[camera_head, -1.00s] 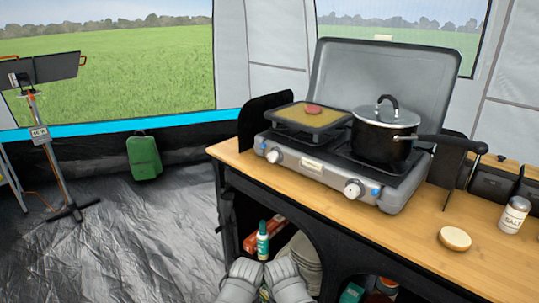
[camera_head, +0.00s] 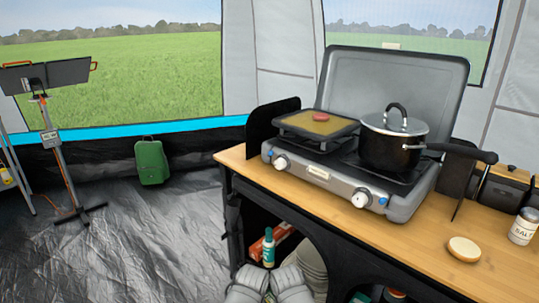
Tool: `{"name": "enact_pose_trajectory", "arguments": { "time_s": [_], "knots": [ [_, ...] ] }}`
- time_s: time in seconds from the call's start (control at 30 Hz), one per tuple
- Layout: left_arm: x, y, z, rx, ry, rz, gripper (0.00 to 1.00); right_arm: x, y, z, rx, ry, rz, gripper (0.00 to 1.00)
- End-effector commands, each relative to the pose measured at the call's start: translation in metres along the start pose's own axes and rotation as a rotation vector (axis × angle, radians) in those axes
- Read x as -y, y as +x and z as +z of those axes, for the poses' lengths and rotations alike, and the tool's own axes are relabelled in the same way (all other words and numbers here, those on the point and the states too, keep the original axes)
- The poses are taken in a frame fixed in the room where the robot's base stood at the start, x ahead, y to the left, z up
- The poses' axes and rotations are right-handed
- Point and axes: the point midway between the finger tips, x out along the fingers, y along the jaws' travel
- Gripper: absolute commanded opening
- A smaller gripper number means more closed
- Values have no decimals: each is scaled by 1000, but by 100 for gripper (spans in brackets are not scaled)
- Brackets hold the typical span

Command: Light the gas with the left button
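The grey two-burner gas stove (camera_head: 320,178) stands on the wooden counter with its lid up. Its left blue button (camera_head: 269,154) sits beside the left white knob (camera_head: 281,162). A right blue button (camera_head: 382,201) sits beside the right knob (camera_head: 361,199). A griddle pan (camera_head: 318,127) with a reddish round piece in it is on the left burner. A black lidded pot (camera_head: 392,142) is on the right burner. No flame shows. Grey arm parts, probably mine, show at the bottom edge; neither gripper's fingers are in view.
The wooden counter (camera_head: 410,235) carries a bun half (camera_head: 464,249) and a salt shaker (camera_head: 523,227) at the right. The pot's handle sticks out to the right over the counter. Shelves with bottles are below. A green case (camera_head: 151,162) stands on the open floor at the left.

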Motion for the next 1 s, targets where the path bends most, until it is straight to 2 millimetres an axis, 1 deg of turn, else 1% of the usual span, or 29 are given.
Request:
{"name": "enact_pose_trajectory", "arguments": {
  "time_s": [0.03, 0.2, 1.0],
  "knots": [
    [0, 0, 0, 0, 0, 0, 18, 0, 0, 0, 0, 0, 0, 50],
    [0, 0, 0, 0, 0, 0, 0, 0, 0, 0, 0, 0, 0, 50],
    [0, 0, 0, 0, 0, 0, 0, 0, 0, 0, 0, 0, 0, 50]
  ]
}}
